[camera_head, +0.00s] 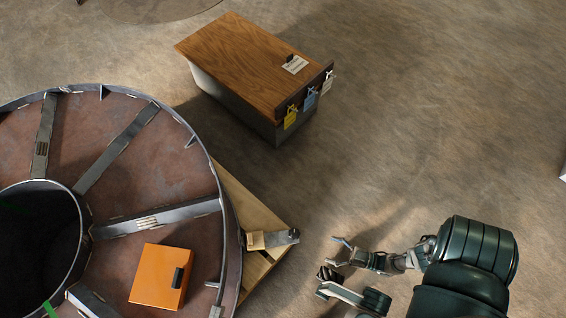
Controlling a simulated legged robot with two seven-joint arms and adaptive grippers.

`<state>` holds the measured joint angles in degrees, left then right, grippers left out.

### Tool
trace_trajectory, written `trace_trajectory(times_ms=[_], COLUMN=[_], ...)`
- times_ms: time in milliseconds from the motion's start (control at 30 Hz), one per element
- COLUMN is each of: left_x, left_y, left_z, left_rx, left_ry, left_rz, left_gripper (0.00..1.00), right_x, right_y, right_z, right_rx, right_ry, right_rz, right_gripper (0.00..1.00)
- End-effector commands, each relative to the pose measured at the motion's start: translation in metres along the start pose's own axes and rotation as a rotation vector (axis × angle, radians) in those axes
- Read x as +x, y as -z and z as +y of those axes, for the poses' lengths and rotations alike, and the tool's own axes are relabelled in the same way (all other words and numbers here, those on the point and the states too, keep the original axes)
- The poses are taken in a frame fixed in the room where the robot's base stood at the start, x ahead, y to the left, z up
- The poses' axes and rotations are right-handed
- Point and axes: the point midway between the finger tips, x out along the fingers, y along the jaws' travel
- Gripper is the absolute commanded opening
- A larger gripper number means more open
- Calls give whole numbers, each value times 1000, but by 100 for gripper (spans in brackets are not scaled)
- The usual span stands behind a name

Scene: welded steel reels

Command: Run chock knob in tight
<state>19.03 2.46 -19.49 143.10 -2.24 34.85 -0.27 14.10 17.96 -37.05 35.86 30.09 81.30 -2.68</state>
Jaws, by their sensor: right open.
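The chock (256,241) is a small pale wooden block with a grey metal piece on its right. It sits against the reel's rim, on the corner of a wooden pallet. The chock knob (294,234) appears to be the small dark round end of that metal piece; how far in it is cannot be told. The big steel reel (160,221) fills the left of the view. My right gripper (329,260) is open and empty, to the right of and a little below the knob, apart from it. My left gripper is not in view.
An orange box (153,275) with a black handle lies on the reel's face. The wooden pallet (234,200) juts out under the reel. A wood-topped cabinet (240,58) with hanging tags stands at the top.

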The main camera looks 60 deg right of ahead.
Motion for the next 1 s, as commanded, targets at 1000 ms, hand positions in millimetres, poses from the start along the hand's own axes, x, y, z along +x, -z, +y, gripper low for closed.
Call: trace_trajectory(times_ms=[1000], left_x=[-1], left_y=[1], left_z=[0], left_rx=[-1], left_ry=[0], left_rz=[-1], left_gripper=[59], right_x=[150], right_y=[-3], right_z=[15], right_rx=[-12], right_ry=[-37], right_rz=[-5], right_gripper=[75])
